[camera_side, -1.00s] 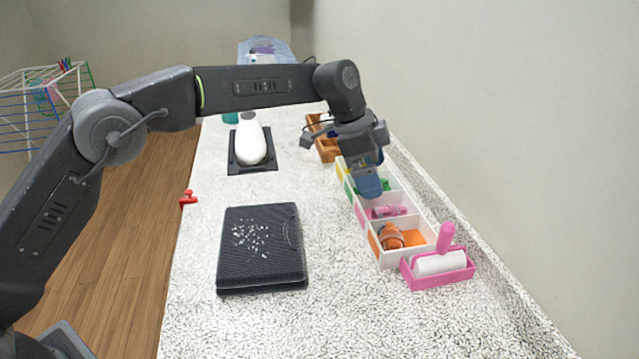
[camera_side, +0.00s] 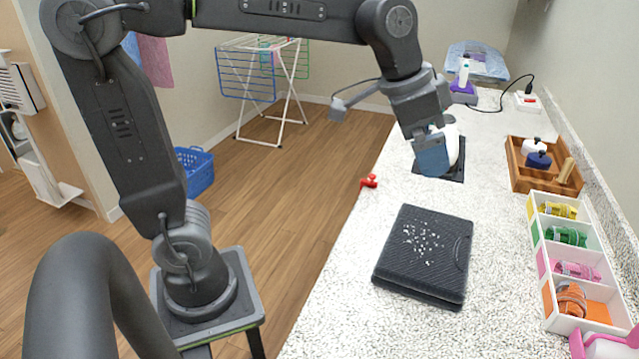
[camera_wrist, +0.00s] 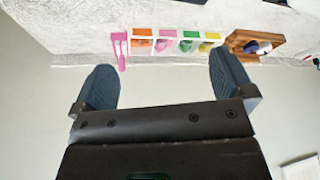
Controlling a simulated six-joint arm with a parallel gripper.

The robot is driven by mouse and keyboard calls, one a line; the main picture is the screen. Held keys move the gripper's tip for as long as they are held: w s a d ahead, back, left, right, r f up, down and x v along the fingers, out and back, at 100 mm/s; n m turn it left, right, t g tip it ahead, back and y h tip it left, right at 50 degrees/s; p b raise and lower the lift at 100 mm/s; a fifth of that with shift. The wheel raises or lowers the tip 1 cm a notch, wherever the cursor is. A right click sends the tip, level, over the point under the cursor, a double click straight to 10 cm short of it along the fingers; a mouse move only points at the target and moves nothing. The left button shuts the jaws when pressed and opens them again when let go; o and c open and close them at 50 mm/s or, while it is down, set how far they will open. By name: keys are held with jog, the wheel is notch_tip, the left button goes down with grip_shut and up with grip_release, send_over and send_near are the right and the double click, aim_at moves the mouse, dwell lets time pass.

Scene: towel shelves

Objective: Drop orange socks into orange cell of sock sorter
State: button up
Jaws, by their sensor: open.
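The orange socks (camera_side: 571,299) lie in the orange cell (camera_side: 598,312) of the white sock sorter (camera_side: 541,266), at its near end. They also show small in the wrist view (camera_wrist: 142,42). Pink socks (camera_side: 577,271), green socks (camera_side: 567,236) and yellow socks (camera_side: 557,210) lie in the other cells, each matching its cell's colour. My gripper (camera_side: 432,165) is raised above the counter, to the left of the sorter and clear of it. In the wrist view its two blue fingers (camera_wrist: 163,82) are wide apart, with nothing between them.
A black folded item (camera_side: 424,255) with white specks lies mid-counter. A white bottle-like object (camera_side: 451,146) on a black mat is partly hidden behind my gripper. A wooden tray (camera_side: 517,172) stands beyond the sorter, and a pink lint-roller holder (camera_side: 590,343) at its near end. A red object (camera_side: 368,181) sits at the counter edge.

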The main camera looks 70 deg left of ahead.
jog(key=s+a+f+n+y, duration=0.1)
jog(key=s+a+f+n, duration=0.1)
jog(key=s, duration=0.5)
jog(key=s+a+f+n+t, duration=0.1)
jog(key=s+a+f+n, duration=0.1)
jog(key=s+f, duration=0.3)
jog(key=s+a, duration=0.1)
jog(key=s, duration=0.1)
jog(key=shift+s+a+n+y, duration=0.2)
jog(key=shift+s+n+y, duration=0.1)
jog(key=shift+n+y, duration=0.1)
